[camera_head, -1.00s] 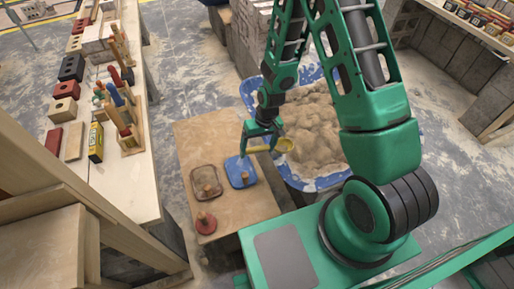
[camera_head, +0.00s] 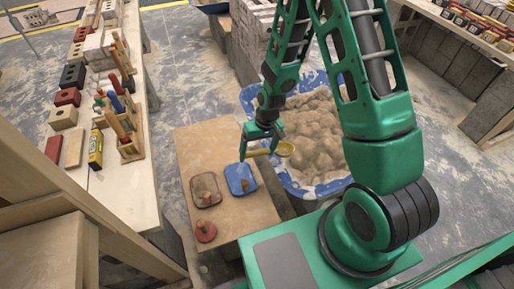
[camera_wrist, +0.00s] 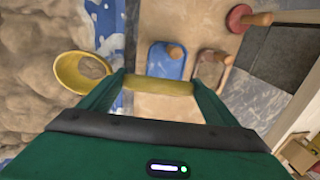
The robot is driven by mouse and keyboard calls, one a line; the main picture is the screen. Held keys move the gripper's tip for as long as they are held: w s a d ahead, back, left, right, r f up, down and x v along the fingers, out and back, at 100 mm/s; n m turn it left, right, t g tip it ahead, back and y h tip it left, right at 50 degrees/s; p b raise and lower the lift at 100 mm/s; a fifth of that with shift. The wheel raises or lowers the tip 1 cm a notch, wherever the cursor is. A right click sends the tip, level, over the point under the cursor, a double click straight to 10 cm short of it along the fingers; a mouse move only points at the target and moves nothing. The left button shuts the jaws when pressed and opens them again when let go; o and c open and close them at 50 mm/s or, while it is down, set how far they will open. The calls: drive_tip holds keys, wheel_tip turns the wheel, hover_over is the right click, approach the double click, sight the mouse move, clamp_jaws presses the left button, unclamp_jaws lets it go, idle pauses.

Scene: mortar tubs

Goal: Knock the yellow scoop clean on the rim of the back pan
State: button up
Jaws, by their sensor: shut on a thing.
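My gripper (camera_head: 262,146) is shut on the handle of the yellow scoop (camera_head: 284,149). In the wrist view the handle lies crosswise between the fingertips of my gripper (camera_wrist: 158,87). The bowl of the yellow scoop (camera_wrist: 66,76) sticks out to the left, with some sand-coloured material in it. The bowl is over the left side of a blue-and-white tub (camera_head: 248,96) full of lumpy, sand-coloured mix. I cannot tell from the pictures whether this tub is the back pan, or whether the scoop touches its rim.
A wooden board (camera_head: 195,145) left of the tub carries a blue plate (camera_head: 235,187), a brown plate (camera_head: 193,190) and a red disc (camera_head: 206,235), each with a wooden knob. A workbench (camera_head: 140,190) with blocks and tools stands at the left. Concrete blocks (camera_head: 239,50) stand behind the tub.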

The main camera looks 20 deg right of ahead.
wheel_tip(320, 180, down, 4)
drive_tip(key=shift+r, duration=0.15)
drive_tip(key=shift+f, duration=0.3)
drive_tip(key=shift+c, duration=0.7)
drive_tip(key=shift+r, duration=3.45)
